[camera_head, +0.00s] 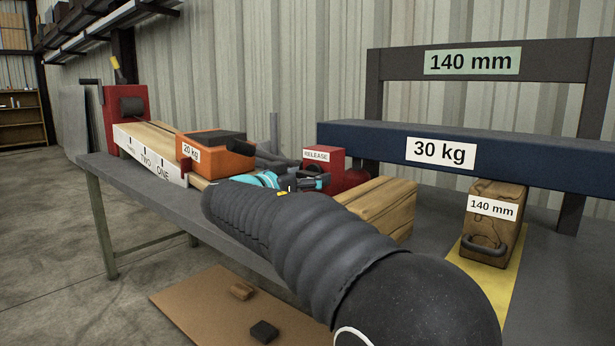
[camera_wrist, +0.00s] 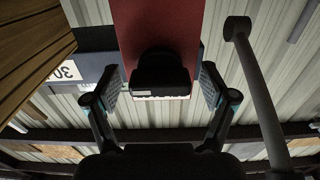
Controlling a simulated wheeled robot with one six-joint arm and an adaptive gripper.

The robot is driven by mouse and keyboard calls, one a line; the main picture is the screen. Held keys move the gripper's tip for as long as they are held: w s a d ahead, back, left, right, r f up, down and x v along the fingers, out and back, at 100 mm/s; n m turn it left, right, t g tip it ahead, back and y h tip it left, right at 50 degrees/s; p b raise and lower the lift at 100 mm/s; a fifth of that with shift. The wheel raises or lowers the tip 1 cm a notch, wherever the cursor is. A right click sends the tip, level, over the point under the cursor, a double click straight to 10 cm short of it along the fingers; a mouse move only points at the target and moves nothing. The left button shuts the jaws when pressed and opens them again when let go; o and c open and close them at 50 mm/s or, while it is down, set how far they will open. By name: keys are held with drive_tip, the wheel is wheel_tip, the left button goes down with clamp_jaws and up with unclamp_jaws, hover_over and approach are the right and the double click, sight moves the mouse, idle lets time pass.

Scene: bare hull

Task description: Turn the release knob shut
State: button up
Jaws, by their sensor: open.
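The red release box (camera_head: 338,160) with a white RELEASE label stands on the bench, at the centre of the head view. In the wrist view the red box (camera_wrist: 158,25) fills the top middle, and its black knob (camera_wrist: 158,72) juts out toward the camera. My gripper (camera_head: 318,181), dark with teal parts, is at the front of the box. In the wrist view my gripper (camera_wrist: 160,88) is open, with one finger on each side of the knob. Gaps show between the fingers and the knob. My arm hides part of the box's lower front in the head view.
A blue beam (camera_head: 540,160) marked 30 kg spans the right. An orange 20 kg block (camera_head: 225,146) sits left of my gripper on a wooden rail. A wooden block (camera_head: 385,205) lies close by. A grey bar (camera_wrist: 258,90) runs right of the fingers.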

drive_tip(key=c, duration=1.2)
drive_tip(key=shift+o, duration=0.2)
drive_tip(key=shift+n, duration=0.4)
drive_tip(key=n+b, duration=0.1)
drive_tip(key=n, duration=0.1)
drive_tip(key=shift+n+b, duration=0.3)
drive_tip(key=shift+n, duration=0.1)
drive_tip(key=n, duration=0.5)
drive_tip(key=n+p, duration=0.1)
drive_tip(key=n, duration=0.4)
drive_tip(key=shift+r+p, duration=0.15)
drive_tip(key=shift+p, duration=0.15)
drive_tip(key=shift+n+p, duration=1.05)
drive_tip(key=shift+n, duration=1.15)
